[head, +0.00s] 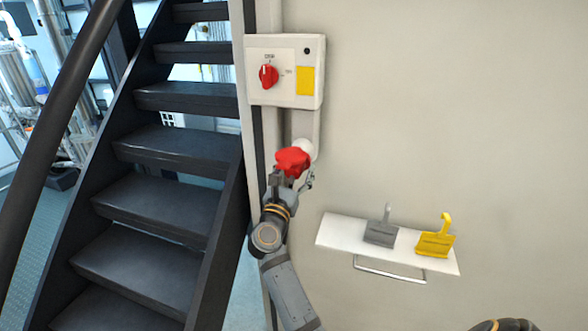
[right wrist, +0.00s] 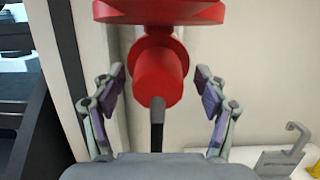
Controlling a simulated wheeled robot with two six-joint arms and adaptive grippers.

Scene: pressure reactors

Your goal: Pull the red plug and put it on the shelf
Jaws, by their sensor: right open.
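The red plug (head: 292,161) sits at the white round socket (head: 305,147) on the wall, below a switch box. In the right wrist view the plug (right wrist: 158,80) shows as a red cylinder with a wide red part above it and a dark cable or stem at its near end. My right gripper (head: 291,185) is open. Its fingers (right wrist: 158,92) stand on either side of the plug, with gaps on both sides. The white shelf (head: 345,235) is on the wall to the lower right. My left gripper is not in view.
A grey holder (head: 381,233) and a yellow holder (head: 435,243) stand on the shelf's middle and right; its left end is bare. The switch box (head: 285,70) with a red knob is above the plug. Dark stairs (head: 160,205) and a handrail (head: 60,110) are at left.

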